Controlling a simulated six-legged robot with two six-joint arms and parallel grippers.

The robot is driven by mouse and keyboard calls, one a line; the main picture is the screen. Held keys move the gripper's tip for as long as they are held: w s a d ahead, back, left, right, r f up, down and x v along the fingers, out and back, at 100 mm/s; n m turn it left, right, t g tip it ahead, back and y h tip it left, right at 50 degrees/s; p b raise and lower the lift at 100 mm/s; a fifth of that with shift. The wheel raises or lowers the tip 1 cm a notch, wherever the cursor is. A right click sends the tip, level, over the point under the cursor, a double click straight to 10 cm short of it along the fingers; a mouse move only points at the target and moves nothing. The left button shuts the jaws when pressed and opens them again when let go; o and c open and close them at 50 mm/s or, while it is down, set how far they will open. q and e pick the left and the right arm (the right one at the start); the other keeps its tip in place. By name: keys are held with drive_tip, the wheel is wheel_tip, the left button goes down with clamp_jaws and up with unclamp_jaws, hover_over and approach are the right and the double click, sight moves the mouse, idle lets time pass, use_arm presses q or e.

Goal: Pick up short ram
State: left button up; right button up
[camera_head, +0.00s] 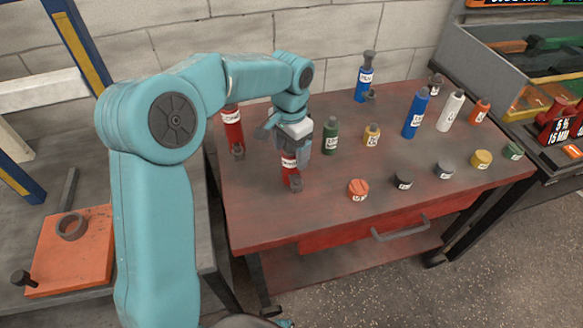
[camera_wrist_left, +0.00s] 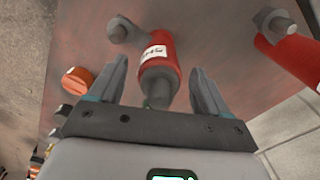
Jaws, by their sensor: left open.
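A short red ram (camera_head: 289,170) with a white label and grey ends stands on the red bench top, near its left front. My left gripper (camera_head: 287,143) is open just above it. In the left wrist view, the ram's red body (camera_wrist_left: 159,60) lies between the two open fingers (camera_wrist_left: 159,80), with a visible gap on each side. My right gripper is not in view.
A green bottle (camera_head: 330,136) and a small yellow one (camera_head: 372,134) stand to the right. An orange cap (camera_head: 358,189) and a black cap (camera_head: 404,180) lie toward the front. Blue bottles (camera_head: 416,114) and a white bottle (camera_head: 451,111) stand farther right. The front left bench top is clear.

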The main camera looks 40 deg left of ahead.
use_arm(q)
drive_tip(key=shift+f, duration=0.9)
clamp_jaws()
drive_tip(key=shift+r, duration=0.1)
drive_tip(key=shift+r, duration=0.1)
